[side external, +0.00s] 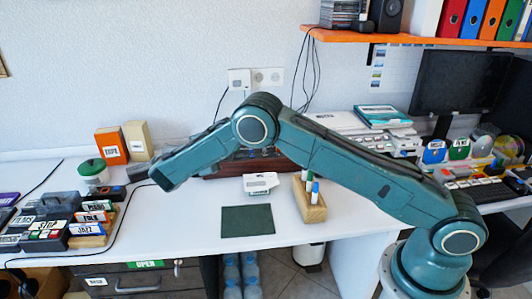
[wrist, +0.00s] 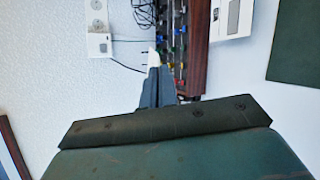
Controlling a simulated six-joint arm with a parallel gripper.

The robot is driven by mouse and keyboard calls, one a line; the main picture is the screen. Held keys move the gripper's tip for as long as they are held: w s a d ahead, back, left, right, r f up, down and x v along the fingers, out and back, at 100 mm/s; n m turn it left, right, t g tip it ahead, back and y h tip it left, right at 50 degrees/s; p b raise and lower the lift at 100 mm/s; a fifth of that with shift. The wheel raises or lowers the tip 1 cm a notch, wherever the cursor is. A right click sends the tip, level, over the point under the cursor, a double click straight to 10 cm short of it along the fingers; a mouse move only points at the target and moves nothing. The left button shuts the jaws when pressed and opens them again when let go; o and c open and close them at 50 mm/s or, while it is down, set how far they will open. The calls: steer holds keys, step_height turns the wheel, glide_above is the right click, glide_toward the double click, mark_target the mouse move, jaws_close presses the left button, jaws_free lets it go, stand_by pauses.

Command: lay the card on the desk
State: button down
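My gripper (side external: 137,172) is at the left end of the arm, raised above the desk and well left of the box.
A dark green mat (side external: 248,222) lies in front of the box. A wooden block with markers (side external: 309,203) stands right of it. A dark red-brown rack (side external: 225,168) is behind.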

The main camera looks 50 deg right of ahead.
glide_above(225, 208)
step_height(225, 208, down, 16)
steer(key=shift+d+f, duration=0.1)
stand_by(0.4)
steer(key=shift+f, duration=1.85)
steer(key=shift+f, duration=0.4)
